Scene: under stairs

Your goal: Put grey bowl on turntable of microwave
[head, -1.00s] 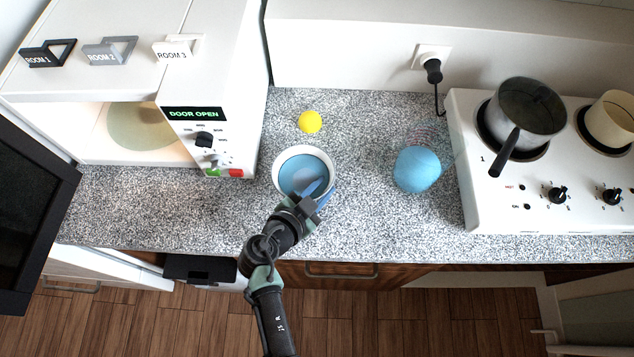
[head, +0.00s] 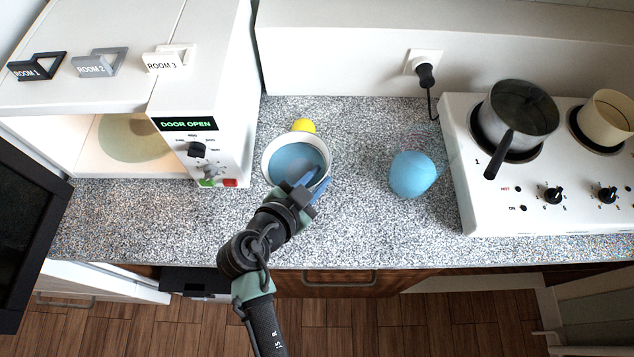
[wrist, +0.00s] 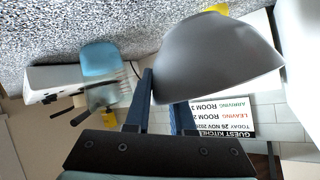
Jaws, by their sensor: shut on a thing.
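The grey bowl (head: 267,170) shows a pale rim and a bluish inside in the head view, and a plain grey outside in the wrist view (wrist: 215,60). My gripper (head: 312,184) is shut on its near right rim; its blue fingers also show in the wrist view (wrist: 165,100). The bowl is held above the counter, right of the microwave (head: 205,100). The microwave's door (head: 30,205) stands open at the left, and its display reads DOOR OPEN. The pale round turntable (head: 130,138) inside is partly hidden by the microwave's top and looks empty.
A yellow ball (head: 304,125) is behind the bowl, partly hidden by it. A rounded blue object (head: 412,174) stands to the right. Further right are hotplates (head: 480,210) with a dark pot (head: 518,108) and a cream pot (head: 606,115). The counter before the microwave (head: 130,215) is clear.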

